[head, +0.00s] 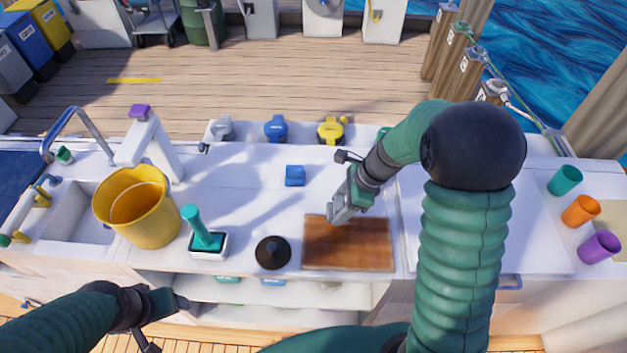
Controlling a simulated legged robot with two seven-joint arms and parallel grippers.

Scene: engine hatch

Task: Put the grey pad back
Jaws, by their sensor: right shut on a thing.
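My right gripper (340,211) reaches down from the right, just above the back left part of the brown wooden board (350,246). It is shut on a small light-grey piece, seemingly the grey pad, which I can hardly tell from the grey fingers. No other grey pad stands out on the counter. My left gripper (168,322) is low at the left, in front of the counter. Its fingers are spread and nothing shows between them.
On the white counter (235,185) stand a yellow bucket (150,225), a green-handled tool in a tray (206,240), a black cone (272,253) and a blue block (294,176). Green (565,180), orange (581,211) and purple (600,247) cups are at the right. The middle is clear.

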